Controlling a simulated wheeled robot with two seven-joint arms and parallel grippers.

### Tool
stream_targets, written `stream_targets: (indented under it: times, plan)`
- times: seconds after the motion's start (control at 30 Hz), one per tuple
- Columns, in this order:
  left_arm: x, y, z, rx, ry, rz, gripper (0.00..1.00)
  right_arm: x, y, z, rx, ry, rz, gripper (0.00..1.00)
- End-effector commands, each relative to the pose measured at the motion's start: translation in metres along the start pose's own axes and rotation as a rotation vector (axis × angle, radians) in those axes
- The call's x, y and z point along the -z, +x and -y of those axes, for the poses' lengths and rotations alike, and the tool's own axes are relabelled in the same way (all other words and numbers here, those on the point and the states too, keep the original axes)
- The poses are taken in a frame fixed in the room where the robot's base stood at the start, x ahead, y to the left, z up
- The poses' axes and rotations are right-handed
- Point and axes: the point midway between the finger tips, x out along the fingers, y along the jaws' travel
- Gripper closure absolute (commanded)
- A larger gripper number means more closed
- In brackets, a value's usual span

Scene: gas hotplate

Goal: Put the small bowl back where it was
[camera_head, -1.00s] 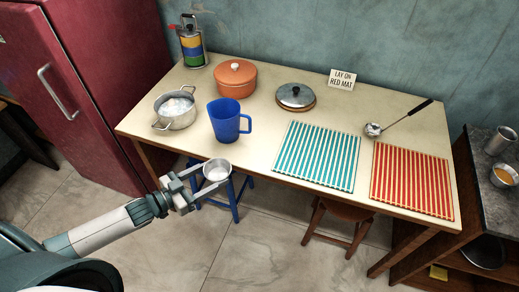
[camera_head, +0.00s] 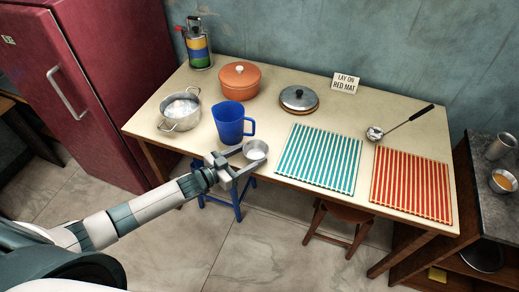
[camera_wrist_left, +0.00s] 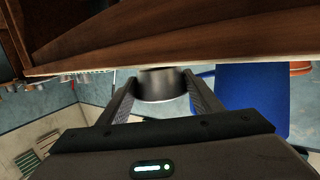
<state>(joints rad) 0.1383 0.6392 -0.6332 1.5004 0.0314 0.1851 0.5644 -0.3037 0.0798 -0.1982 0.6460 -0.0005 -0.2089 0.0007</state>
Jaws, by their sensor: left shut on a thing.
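The small metal bowl (camera_head: 256,150) is held by my left gripper (camera_head: 240,160), whose two fingers are shut on it. It appears near the table's front edge in the head view, below and right of the blue jug. In the left wrist view the bowl (camera_wrist_left: 161,86) sits between the two fingertips (camera_wrist_left: 160,95), with the brown table edge above it in the picture. The bowl looks roughly upright, with its opening facing the head camera. Whether it is over the tabletop or just in front of it is hard to tell. My right gripper is out of view.
On the table (camera_head: 175,160) stand a steel pot (camera_head: 178,122), a blue jug (camera_head: 230,128), an orange pot (camera_head: 239,84) and a lidded pan (camera_head: 299,101). A teal striped mat (camera_head: 318,158), a red striped mat (camera_head: 411,184), a ladle (camera_head: 400,122) and a sign (camera_head: 345,83) are to the right.

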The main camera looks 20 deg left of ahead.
Motion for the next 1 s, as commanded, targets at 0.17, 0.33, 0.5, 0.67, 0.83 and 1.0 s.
stream_targets:
  times: [0.17, 0.33, 0.5, 0.67, 0.83, 1.0]
  plan:
    - [0.000, 0.000, 0.000, 0.000, 0.000, 0.000, 0.64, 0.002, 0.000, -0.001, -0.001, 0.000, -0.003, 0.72]
    - [0.001, 0.004, 0.000, 0.000, 0.000, 0.000, 0.64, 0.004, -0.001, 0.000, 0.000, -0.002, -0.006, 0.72]
    - [0.005, 0.025, 0.000, 0.001, -0.002, -0.002, 0.64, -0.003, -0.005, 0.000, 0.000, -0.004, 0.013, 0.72]
    - [0.005, 0.040, 0.000, 0.000, -0.001, 0.002, 0.64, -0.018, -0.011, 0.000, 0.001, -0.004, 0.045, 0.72]
    - [0.000, 0.040, 0.000, 0.000, 0.000, 0.001, 0.64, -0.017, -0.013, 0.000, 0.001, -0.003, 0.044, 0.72]
    - [-0.001, 0.040, 0.000, 0.000, 0.000, 0.000, 0.64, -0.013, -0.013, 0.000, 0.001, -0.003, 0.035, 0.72]
